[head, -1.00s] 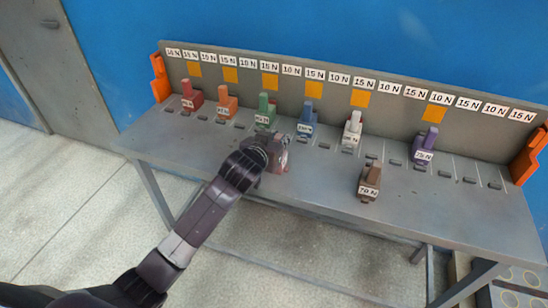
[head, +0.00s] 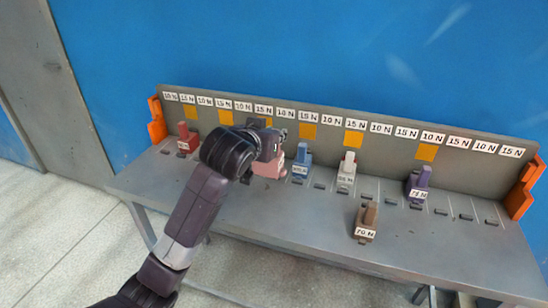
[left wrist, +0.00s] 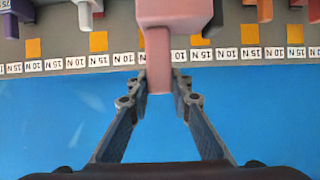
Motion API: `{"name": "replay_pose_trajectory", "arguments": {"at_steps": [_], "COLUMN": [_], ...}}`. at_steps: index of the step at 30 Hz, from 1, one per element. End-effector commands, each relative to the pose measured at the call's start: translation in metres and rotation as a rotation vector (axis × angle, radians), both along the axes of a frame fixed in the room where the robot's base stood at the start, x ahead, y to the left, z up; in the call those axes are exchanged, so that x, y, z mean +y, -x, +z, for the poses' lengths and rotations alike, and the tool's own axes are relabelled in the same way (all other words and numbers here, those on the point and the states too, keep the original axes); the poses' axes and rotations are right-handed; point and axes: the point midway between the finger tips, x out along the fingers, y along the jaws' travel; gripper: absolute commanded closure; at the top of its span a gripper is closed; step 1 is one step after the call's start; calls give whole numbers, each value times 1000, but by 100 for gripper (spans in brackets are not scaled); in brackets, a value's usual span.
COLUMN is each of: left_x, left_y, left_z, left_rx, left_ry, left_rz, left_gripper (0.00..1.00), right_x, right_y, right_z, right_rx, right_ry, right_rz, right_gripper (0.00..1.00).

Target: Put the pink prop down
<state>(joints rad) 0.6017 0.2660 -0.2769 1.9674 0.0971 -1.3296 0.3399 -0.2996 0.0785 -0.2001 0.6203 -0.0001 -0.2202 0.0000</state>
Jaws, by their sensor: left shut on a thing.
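The pink prop (head: 268,169) is in my left gripper (head: 274,142), over the table between the red prop and the blue prop. In the left wrist view my left gripper (left wrist: 160,82) is shut on the narrow upper part of the pink prop (left wrist: 157,50), with one finger on each side. The prop's wide block shows at the top of that view. I cannot tell whether its underside touches the table. My left arm hides the orange and green props in the head view. My right gripper is not in view.
The grey table (head: 290,226) has a back panel with force labels and orange squares. A red prop (head: 186,140), blue prop (head: 302,160), white prop (head: 346,172) and purple prop (head: 418,185) stand along it. A brown prop (head: 367,222) stands nearer the front. Orange brackets (head: 157,122) flank the panel.

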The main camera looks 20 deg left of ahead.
Motion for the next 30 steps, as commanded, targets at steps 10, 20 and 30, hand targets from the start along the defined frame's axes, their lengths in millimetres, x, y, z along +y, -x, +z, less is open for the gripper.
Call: {"name": "replay_pose_trajectory", "arguments": {"at_steps": [10, 20, 30], "left_x": [0, -4, -5], "left_y": [3, 50, 150], "left_z": [36, -35, -93], "left_rx": [0, 5, 3], "left_ry": [1, 6, 5], "left_rz": [-17, -235, -585], "left_gripper": [100, 100, 100], "right_x": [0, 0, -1], "right_y": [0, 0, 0], "right_z": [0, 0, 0], "right_rx": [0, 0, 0], "right_ry": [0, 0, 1], "right_rz": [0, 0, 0], "right_gripper": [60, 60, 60]}}
